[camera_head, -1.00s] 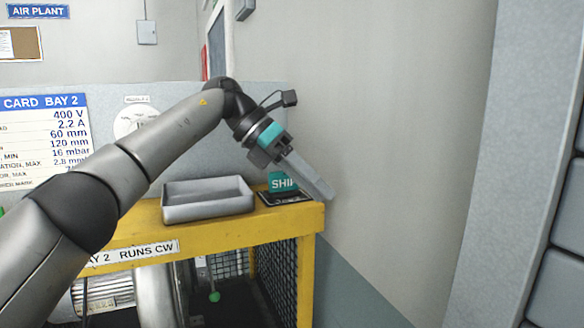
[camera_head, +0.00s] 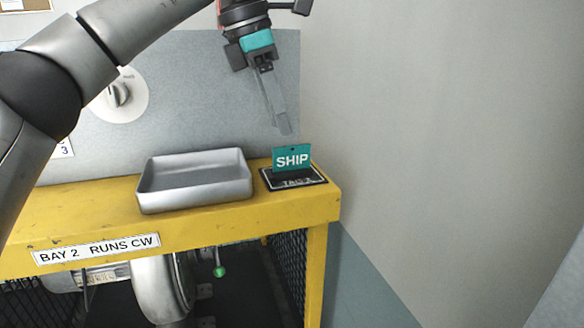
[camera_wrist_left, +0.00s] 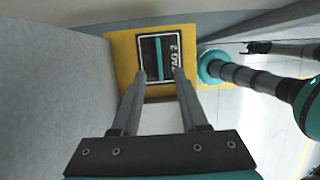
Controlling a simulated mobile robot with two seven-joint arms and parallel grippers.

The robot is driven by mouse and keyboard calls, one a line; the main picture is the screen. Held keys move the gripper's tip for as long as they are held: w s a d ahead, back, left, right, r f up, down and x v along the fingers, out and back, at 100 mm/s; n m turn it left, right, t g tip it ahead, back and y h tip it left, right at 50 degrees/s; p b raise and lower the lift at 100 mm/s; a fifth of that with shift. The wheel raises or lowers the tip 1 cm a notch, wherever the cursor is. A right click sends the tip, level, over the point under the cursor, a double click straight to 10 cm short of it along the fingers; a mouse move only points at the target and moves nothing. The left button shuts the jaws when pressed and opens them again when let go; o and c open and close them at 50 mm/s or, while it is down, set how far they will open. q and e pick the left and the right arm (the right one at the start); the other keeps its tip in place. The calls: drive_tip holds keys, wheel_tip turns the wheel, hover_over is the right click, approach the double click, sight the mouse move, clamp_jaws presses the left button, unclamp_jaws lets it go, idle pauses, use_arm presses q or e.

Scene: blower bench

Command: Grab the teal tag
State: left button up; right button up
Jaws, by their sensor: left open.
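The teal tag (camera_head: 292,158), marked SHIP, stands upright in a dark holder on a black plate (camera_head: 312,182) at the right end of the yellow bench top. In the left wrist view the tag (camera_wrist_left: 159,58) shows edge-on as a thin teal strip on the plate marked TAG 2. My left gripper (camera_head: 284,130) is above the tag, pointing down, apart from it. In the wrist view its two fingers (camera_wrist_left: 158,76) are spread and empty, with the tag lying between their lines.
A grey metal tray (camera_head: 196,205) sits on the yellow bench (camera_head: 100,215), left of the tag. A grey panel with a round dial (camera_head: 121,95) stands behind. A wall rises close at the right. The air above the tag is clear.

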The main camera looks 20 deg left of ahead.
sight(289, 149)
use_arm(q)
drive_tip(key=x, duration=0.6)
drive_tip(key=shift+f+p, duration=0.25)
drive_tip(key=shift+p, duration=0.05)
drive_tip(key=shift+d, duration=0.1)
clamp_jaws()
